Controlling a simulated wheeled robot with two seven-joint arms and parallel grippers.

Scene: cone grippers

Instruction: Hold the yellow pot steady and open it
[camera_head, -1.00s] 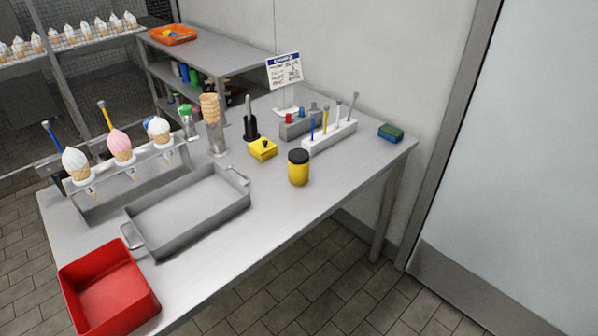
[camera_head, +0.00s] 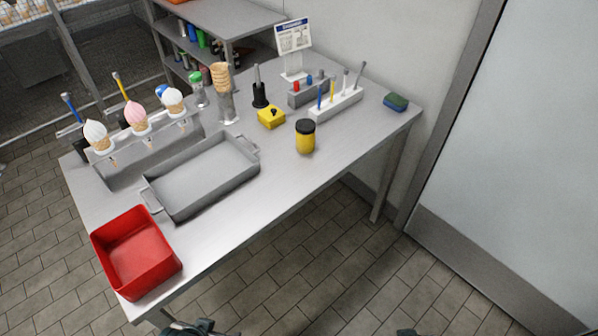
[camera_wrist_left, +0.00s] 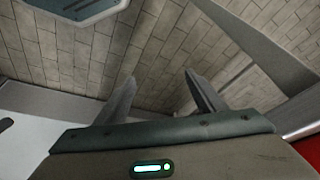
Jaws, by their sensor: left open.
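The yellow pot (camera_head: 305,142) stands upright on the steel table (camera_head: 270,172), near its front edge, in the head view. A black lid (camera_head: 305,126) sits on top of it. My left gripper (camera_head: 190,328) is partly in view at the bottom edge, in front of the table and far from the pot. In the left wrist view its two fingers (camera_wrist_left: 162,88) are spread apart with nothing between them. A small dark piece at the bottom edge, right of centre, looks like my right gripper (camera_head: 405,332); its fingers are not clear.
A red bin (camera_head: 137,255) and a grey tray (camera_head: 150,200) fill the table's left part. The ice cream cone rack (camera_head: 150,145) stands at the back left. Table around the pot's front is clear.

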